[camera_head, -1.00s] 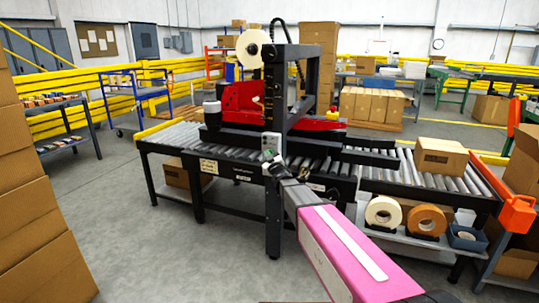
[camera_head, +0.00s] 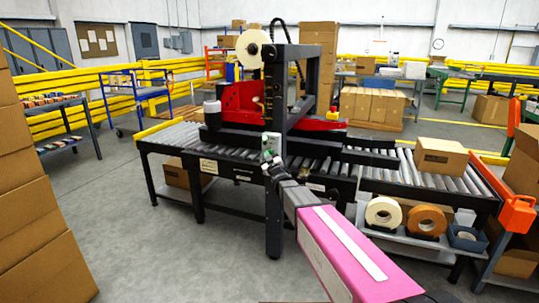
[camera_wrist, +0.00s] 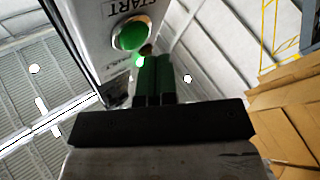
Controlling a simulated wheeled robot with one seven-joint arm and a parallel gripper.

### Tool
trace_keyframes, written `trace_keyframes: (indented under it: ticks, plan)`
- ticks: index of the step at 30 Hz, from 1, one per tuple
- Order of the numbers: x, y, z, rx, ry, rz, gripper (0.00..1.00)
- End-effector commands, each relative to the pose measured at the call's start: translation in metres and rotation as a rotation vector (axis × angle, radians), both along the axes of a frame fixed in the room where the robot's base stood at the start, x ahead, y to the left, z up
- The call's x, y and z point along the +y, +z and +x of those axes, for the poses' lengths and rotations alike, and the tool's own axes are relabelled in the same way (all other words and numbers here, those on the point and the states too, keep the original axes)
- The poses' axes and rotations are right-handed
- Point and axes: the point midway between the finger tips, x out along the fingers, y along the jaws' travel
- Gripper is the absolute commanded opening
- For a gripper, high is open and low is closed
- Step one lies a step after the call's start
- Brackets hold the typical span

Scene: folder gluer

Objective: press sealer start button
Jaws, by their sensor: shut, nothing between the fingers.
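The sealer's control box (camera_head: 271,142) is a pale upright panel on the black frame post of the case sealer. In the wrist view its face is seen close up, with a round green start button (camera_wrist: 131,33) under the word START. My gripper (camera_wrist: 151,62) is shut and empty, with its two dark green fingers side by side. Its tips are just below the button in the wrist view; I cannot tell whether they touch the panel. In the head view my gripper (camera_head: 267,166) is at the box's lower end.
The case sealer has red parts (camera_head: 240,100) and a tape roll (camera_head: 253,49) on top. A roller conveyor (camera_head: 170,138) runs through it. A carton (camera_head: 440,156) sits on the right rollers. Tape rolls (camera_head: 384,212) stand on a shelf below. Stacked cartons (camera_head: 40,215) are at the left; grey floor is clear between.

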Motion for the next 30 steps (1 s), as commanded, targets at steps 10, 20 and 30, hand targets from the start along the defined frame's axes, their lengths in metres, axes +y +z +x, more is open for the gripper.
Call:
trace_keyframes:
  ticks: [10, 20, 30]
  plan:
    - [0.002, 0.000, -0.008, 0.000, 0.000, 0.001, 0.00]
    - [0.012, 0.000, -0.035, 0.001, 0.001, 0.000, 0.00]
    - [0.020, 0.000, -0.057, 0.000, 0.001, 0.000, 0.00]
